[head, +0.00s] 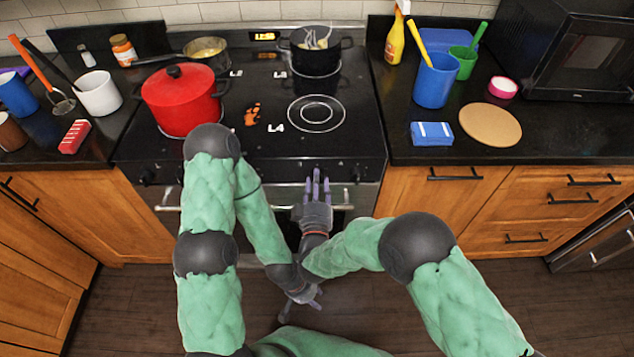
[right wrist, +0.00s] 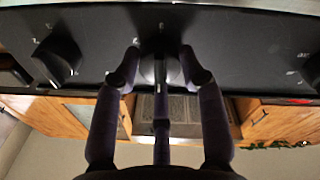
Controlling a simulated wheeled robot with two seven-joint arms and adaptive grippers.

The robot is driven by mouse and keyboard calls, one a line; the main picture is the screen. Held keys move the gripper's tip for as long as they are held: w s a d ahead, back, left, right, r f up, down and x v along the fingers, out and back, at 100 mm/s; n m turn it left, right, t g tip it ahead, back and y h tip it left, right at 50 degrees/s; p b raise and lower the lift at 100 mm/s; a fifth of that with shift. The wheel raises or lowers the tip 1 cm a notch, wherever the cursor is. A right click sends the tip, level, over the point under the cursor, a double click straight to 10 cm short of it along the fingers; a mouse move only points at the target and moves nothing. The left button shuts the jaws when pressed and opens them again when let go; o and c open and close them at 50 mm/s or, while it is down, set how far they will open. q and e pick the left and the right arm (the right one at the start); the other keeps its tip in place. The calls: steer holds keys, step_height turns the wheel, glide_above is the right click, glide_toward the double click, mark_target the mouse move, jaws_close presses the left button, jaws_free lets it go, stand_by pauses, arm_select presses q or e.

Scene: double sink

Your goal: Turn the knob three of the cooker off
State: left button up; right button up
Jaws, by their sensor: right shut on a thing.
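The cooker (head: 262,150) has a black glass top and a black front panel with knobs. My right gripper (head: 316,180) reaches up to that front panel, right of its middle. In the right wrist view my right gripper (right wrist: 160,75) has its fingers closed around a round knob (right wrist: 160,68), partly hidden by them. I cannot read this knob's number. Another dark knob (right wrist: 57,58) stands free to its left, and one more shows at the right edge (right wrist: 314,72). My left gripper (head: 308,294) hangs lower, in front of the cooker, away from the knobs; its fingers are unclear.
A red lidded pot (head: 182,98), a small pan (head: 205,50) and a black pot (head: 316,50) stand on the cooktop. An orange-red spill (head: 252,113) lies near the L4 mark. Counters with mugs and utensils flank the cooker. My two forearms cross close together.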

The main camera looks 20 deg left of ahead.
steer(key=shift+f, duration=0.2)
stand_by(0.3)
steer(key=o, duration=1.1)
steer(key=shift+r, duration=0.1)
step_height(320, 180, up, 10)
steer(key=shift+f, duration=0.1)
